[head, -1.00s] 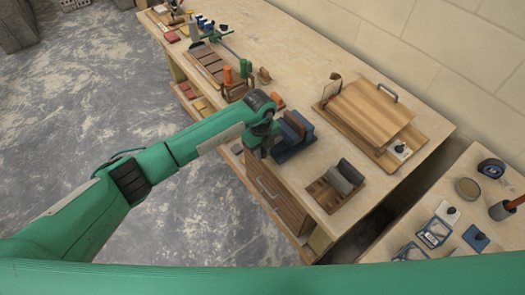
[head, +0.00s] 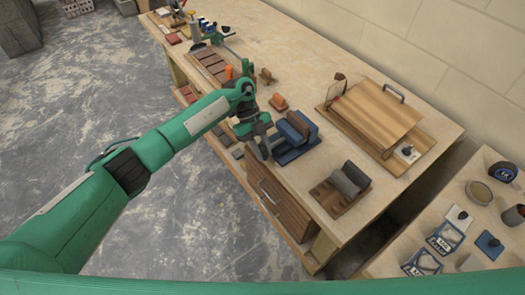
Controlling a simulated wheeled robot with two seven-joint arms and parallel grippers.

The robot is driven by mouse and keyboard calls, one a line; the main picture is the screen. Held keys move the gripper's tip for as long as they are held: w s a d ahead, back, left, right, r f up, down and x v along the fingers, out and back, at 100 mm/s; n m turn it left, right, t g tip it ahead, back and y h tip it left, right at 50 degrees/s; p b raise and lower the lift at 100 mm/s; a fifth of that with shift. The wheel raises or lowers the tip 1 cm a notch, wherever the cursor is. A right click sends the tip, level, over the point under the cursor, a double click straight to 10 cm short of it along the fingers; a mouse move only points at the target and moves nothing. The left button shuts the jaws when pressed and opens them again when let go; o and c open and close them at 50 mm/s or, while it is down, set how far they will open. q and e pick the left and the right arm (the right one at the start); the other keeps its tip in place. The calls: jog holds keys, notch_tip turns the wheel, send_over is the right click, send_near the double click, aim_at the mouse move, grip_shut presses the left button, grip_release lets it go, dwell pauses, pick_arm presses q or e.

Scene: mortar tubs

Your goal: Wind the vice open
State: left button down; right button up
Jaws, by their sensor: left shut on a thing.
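The blue vice (head: 302,152) is fixed near the front edge of the workbench, in the middle of the head view. Brown blocks sit at its jaws; I cannot tell how wide the gap between them is. My left gripper (head: 263,150) is at the front of the vice, on the side facing the bench edge. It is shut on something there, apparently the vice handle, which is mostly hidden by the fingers. My right gripper is not in view.
A wooden tray with grey rolls (head: 345,185) lies right of the vice. A wooden board with a handle (head: 380,112) stands behind it. An orange-topped block (head: 278,102) is behind the vice. Drawers (head: 280,200) are below the bench edge. A second table (head: 455,195) is at right.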

pick_arm(q)
jog(key=shift+w+r, duration=0.1)
dwell(0.3)
jog(key=c, duration=1.3)
grip_release()
jog(key=shift+o, duration=0.2)
jog(key=b+v, duration=0.4)
jog(key=v, duration=0.9)
jog(key=shift+w+r, duration=0.25)
